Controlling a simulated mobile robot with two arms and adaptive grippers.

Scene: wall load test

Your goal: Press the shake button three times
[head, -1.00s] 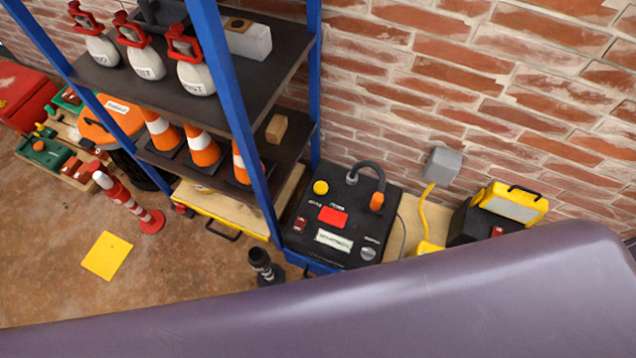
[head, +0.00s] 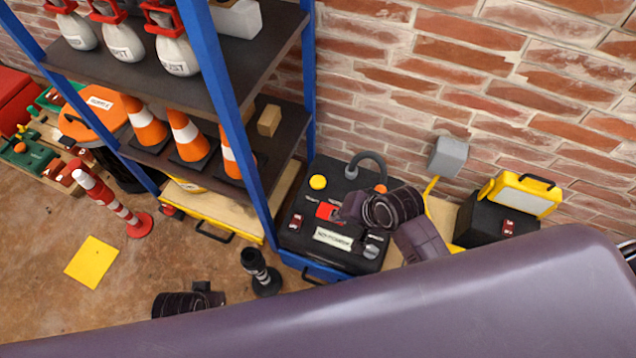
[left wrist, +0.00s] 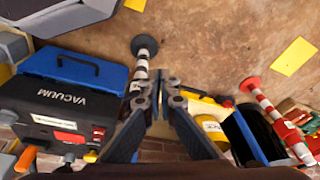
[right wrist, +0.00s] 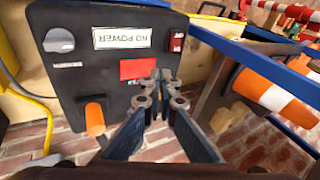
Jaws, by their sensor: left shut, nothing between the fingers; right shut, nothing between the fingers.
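The black vacuum unit (head: 309,238) with a blue base stands by the brick wall. Its top carries a yellow round button (head: 318,182), a red rectangle (right wrist: 138,68), a red switch (right wrist: 178,41), a grey knob (right wrist: 59,40) and a "NO POWER" label (right wrist: 122,38). I cannot read which control is marked shake. My right gripper (right wrist: 162,76) is shut and empty, its tips over the panel beside the red rectangle. In the head view its arm hides part of the panel. My left gripper (left wrist: 160,82) is shut and empty, pointing toward the floor in front of the shelf, apart from the unit.
A blue-framed shelf (head: 235,130) with traffic cones and white bottles stands left of the unit. A short black post (head: 262,272) stands on the floor in front. A yellow-lidded case (head: 520,194) and a grey wall box (head: 448,156) are to the right.

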